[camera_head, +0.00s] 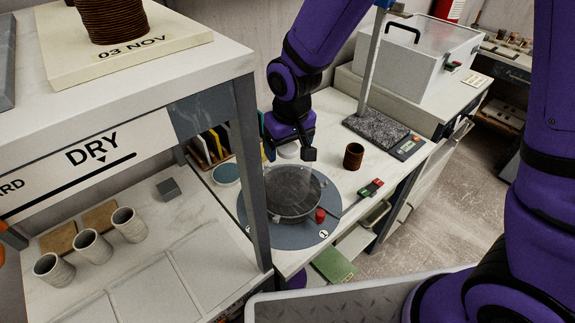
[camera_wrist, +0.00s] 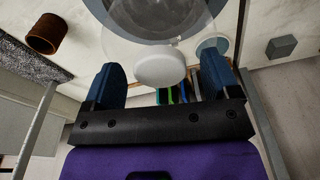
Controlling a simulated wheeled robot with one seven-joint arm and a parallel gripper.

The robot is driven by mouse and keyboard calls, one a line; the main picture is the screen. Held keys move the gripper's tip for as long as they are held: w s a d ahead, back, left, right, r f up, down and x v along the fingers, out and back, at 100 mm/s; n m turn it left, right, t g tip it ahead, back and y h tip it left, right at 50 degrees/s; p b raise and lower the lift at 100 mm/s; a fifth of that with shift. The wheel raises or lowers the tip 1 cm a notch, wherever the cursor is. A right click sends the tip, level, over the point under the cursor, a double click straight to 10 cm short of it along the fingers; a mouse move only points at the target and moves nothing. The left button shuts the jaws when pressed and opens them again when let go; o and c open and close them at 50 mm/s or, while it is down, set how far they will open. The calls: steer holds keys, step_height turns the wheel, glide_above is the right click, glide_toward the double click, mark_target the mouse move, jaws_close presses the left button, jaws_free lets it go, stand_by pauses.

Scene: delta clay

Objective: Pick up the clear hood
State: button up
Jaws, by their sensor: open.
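The clear hood (camera_head: 295,192) is a transparent dome standing on a grey round disc (camera_head: 252,222) on the bench. In the wrist view the hood (camera_wrist: 160,22) fills the top middle, with a round white knob (camera_wrist: 160,67) nearest to me. My gripper (camera_head: 290,154) is open above the hood's far side in the head view. In the wrist view its blue fingers (camera_wrist: 164,72) stand left and right of the knob, with gaps on both sides. Neither finger visibly touches it. The depth between fingers and knob is hard to tell.
A dark brown cup (camera_head: 353,156) and a stand with a grey slab base (camera_head: 376,130) are right of the disc. A red knob (camera_head: 320,216) sits by the hood's front. A shelf post (camera_head: 254,170) rises close on the left. Coloured upright slats (camera_head: 212,146) stand behind.

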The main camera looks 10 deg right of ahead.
steer(key=shift+f, duration=0.2)
steer(key=c, duration=1.3)
steer(key=shift+r, duration=0.1)
